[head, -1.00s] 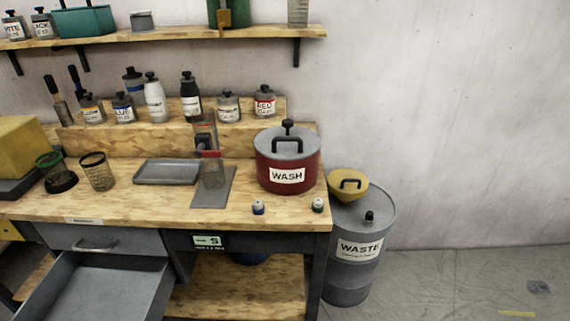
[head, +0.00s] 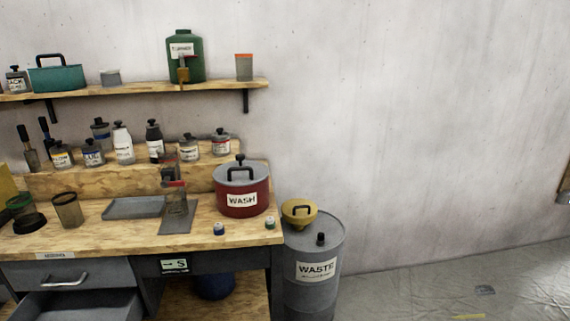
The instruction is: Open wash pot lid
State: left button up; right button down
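The wash pot (head: 258,205) is a red round pot with a white "WASH" label. It stands upright near the right end of the wooden workbench (head: 120,238). Its grey lid (head: 224,178) sits on top, with a black arched handle (head: 239,174) at the front and a black knob (head: 240,158) behind it. The lid looks closed. Neither of my grippers is in view.
A grey waste drum (head: 317,291) with a yellow funnel (head: 298,218) stands right of the bench. Two small capped bottles, a grey tray (head: 133,207) and a mixing stand are near the pot. A drawer (head: 85,306) is pulled out below.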

aim_at(230, 173)
jog(key=z, duration=0.55)
jog(key=i, duration=1.2)
jog(key=u, duration=0.3)
